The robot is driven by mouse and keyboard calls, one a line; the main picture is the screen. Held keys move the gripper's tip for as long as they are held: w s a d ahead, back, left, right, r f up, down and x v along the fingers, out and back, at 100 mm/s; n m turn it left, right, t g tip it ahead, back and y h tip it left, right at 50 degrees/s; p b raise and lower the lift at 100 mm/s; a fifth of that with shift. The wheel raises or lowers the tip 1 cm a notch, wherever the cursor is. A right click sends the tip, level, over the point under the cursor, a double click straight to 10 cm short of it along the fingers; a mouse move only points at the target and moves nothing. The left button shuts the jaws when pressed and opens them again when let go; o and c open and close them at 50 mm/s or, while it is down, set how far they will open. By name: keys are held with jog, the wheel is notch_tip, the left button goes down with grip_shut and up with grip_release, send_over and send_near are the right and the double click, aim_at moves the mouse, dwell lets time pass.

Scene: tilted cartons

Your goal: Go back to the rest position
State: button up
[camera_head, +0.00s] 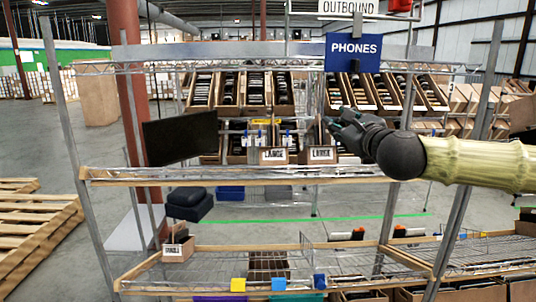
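My arm reaches in from the right edge, and my gripper (338,120) points left in front of the wire shelf rack. It is in front of the upper row of tilted cartons (254,89), below the blue PHONES sign (353,52). The gripper is dark with teal parts near the fingers. It is small and seen against dark cartons, so I cannot tell whether the fingers are apart or hold anything. Two cartons labelled LARGE (273,156) stand on the shelf behind, left of and below the gripper.
The rack's middle shelf (130,175) has a wooden front edge, with a black panel (180,138) above it at left. Metal posts (458,225) stand at both sides. A small carton (178,247) sits on the lower shelf. Wooden pallets (35,230) lie at far left.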

jog(key=a+f+n+g, duration=0.1)
jog(key=a+f+n, duration=0.15)
jog(key=f, duration=0.45)
jog(key=a+f+n+g, duration=0.2)
jog(key=a+f, duration=0.2)
jog(key=f, duration=0.4)
jog(key=s+a+f+n+g, duration=0.2)
jog(key=s+f+n, duration=0.15)
jog(key=f, duration=0.85)
jog(key=s+a+f+n+g, duration=0.2)
jog(key=s+f, duration=0.3)
jog(key=f, duration=0.6)
jog(key=s+a+f+n+g, duration=0.2)
jog(key=s+f+n, duration=0.15)
jog(key=f, duration=0.85)
jog(key=s+d+f+n+g+h, duration=0.1)
jog(key=s+d+f+n+g, duration=0.15)
jog(key=s+f, duration=0.55)
jog(key=s+d+f+n+g, duration=0.2)
jog(key=s+f+n, duration=0.1)
jog(key=s+f, duration=0.6)
jog(key=s+d+f+n+g+h, duration=0.1)
jog(key=s+d+f+n+g, duration=0.1)
jog(key=s+d, duration=0.4)
jog(key=s+d+f+n+g+h, duration=0.2)
jog(key=s+d+f+n, duration=0.3)
jog(key=s, duration=0.7)
jog(key=shift+d+f+n, duration=0.3)
jog(key=shift+d, duration=0.4)
